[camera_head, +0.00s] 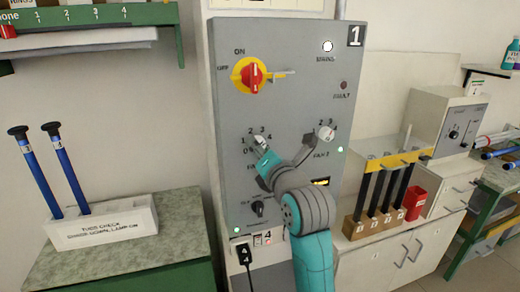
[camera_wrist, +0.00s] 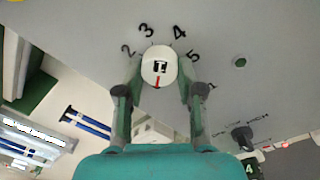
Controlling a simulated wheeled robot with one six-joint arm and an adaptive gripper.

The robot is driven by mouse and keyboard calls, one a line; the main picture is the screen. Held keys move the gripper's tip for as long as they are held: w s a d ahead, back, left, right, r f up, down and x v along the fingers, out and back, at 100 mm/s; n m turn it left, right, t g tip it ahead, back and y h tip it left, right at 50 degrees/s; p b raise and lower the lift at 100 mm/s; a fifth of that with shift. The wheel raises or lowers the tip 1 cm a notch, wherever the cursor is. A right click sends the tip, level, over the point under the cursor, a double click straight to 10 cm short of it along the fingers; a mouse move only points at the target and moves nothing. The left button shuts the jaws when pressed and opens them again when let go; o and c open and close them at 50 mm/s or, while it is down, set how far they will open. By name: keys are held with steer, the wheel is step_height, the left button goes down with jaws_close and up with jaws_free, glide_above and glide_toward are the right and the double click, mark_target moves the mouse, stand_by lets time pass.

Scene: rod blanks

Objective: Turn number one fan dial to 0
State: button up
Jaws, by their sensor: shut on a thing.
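The grey panel marked 1 (camera_head: 290,107) stands in front of me. My gripper (camera_head: 262,147) is shut on this dial. In the wrist view, the fingers grip both sides of the dial's white face (camera_wrist: 159,65), which has a black mark and a short red line at its lower edge. The numbers 2 to 5 show around its top. I cannot tell which number the dial points to.
The FAN 2 dial (camera_head: 325,133) sits close to the right. A red and yellow switch (camera_head: 252,76) is above, and a small black knob (camera_head: 257,208) is below. A rack with dark rods (camera_head: 378,190) stands right of the panel. A white holder with blue rods (camera_head: 100,222) stands left.

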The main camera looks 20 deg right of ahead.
steer(key=shift+f, duration=0.1)
steer(key=o, duration=1.2)
steer(key=shift+c, duration=0.2)
steer(key=s, duration=1.2)
steer(key=shift+d, duration=0.3)
steer(key=shift+f, duration=0.2)
